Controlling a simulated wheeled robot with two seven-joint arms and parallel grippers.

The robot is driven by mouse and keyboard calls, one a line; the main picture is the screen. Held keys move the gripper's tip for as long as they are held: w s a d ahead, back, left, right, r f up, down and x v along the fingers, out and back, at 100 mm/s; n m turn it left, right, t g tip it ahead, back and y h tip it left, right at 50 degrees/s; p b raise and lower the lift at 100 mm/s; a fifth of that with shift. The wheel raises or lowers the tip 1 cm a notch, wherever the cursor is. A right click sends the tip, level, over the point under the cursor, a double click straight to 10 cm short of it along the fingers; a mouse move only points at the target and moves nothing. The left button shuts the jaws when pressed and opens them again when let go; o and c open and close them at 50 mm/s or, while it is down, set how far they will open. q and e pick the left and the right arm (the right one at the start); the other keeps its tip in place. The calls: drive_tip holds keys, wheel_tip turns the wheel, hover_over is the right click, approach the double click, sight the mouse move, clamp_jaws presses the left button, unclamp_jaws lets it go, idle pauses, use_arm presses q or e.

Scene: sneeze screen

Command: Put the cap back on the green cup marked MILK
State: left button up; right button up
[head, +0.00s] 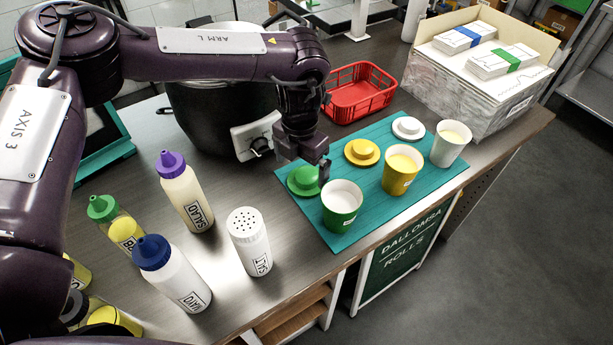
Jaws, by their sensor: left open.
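The green cup (341,220) stands upright and uncapped at the near left of the teal mat (380,212), with white contents and a small label too small to read. A green cap (301,184) with a raised knob lies on the mat just behind and left of the cup. My left gripper (324,172) points down beside the cap's right side, behind the cup's rim. It is open with nothing visible in it. Its fingers are small and dark, so I cannot tell whether they touch the cap. My right gripper is out of view.
A yellow cup (400,178) and white cup (446,152) stand right, with a yellow cap (362,152) and white cap (408,128) behind. A red basket (358,96) and black pot (215,118) are further back. Bottles and a shaker (250,248) stand left.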

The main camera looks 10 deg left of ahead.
use_arm(q)
drive_tip(key=f, duration=0.1)
drive_tip(key=f+p, duration=0.1)
drive_tip(key=f, duration=0.1)
drive_tip(key=shift+w+d+f+p, duration=0.1)
drive_tip(key=shift+d+f+p, duration=0.15)
drive_tip(key=shift+f+p, duration=0.1)
drive_tip(key=shift+f, duration=0.45)
drive_tip(key=c, duration=0.8)
drive_tip(key=shift+r, duration=0.1)
wheel_tip(320, 180, up, 13)
drive_tip(key=b, duration=0.4)
wheel_tip(320, 180, up, 7)
hover_over(303, 178)
drive_tip(key=shift+p, duration=0.3)
